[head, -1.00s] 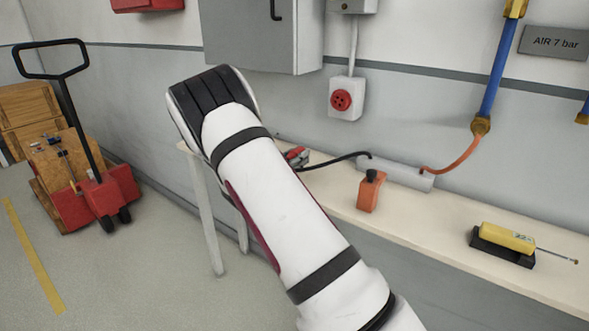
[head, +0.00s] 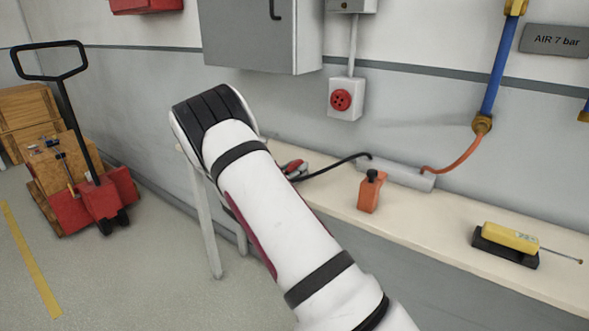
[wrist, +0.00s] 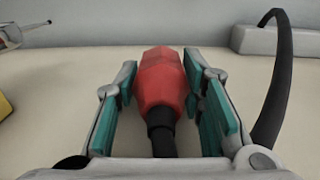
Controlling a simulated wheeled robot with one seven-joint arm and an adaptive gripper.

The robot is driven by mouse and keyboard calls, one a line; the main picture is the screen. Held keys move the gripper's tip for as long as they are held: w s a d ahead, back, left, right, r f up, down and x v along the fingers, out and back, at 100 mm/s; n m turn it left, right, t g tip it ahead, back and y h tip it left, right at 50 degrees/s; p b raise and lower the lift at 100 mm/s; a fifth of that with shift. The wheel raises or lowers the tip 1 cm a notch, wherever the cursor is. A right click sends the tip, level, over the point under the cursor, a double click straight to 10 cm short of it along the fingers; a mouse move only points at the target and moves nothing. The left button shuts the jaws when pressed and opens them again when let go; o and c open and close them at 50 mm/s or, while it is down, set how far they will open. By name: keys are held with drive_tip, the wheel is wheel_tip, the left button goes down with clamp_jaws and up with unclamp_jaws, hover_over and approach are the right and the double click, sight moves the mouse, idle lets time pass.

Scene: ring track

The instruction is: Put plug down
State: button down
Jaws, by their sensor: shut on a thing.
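The red plug (wrist: 160,82) sits between the teal pads of my gripper (wrist: 164,92) in the wrist view. My gripper is shut on it, with the plug's black cable end toward the camera. The plug appears at or just above the cream bench top (wrist: 60,95); I cannot tell whether it touches. In the head view the plug (head: 293,167) shows only in part, just past my arm, low over the bench (head: 440,215). My arm hides most of the gripper there.
A black cable runs from the plug to a grey box (head: 395,174) at the wall. An orange bottle (head: 370,191) and a yellow device on a black stand (head: 510,240) stand further right. A red socket (head: 341,99) is on the wall. A pallet truck (head: 95,195) stands left.

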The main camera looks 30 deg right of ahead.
drive_tip(key=shift+f, duration=0.15)
drive_tip(key=c, duration=1.1)
unclamp_jaws()
drive_tip(key=shift+o, duration=0.2)
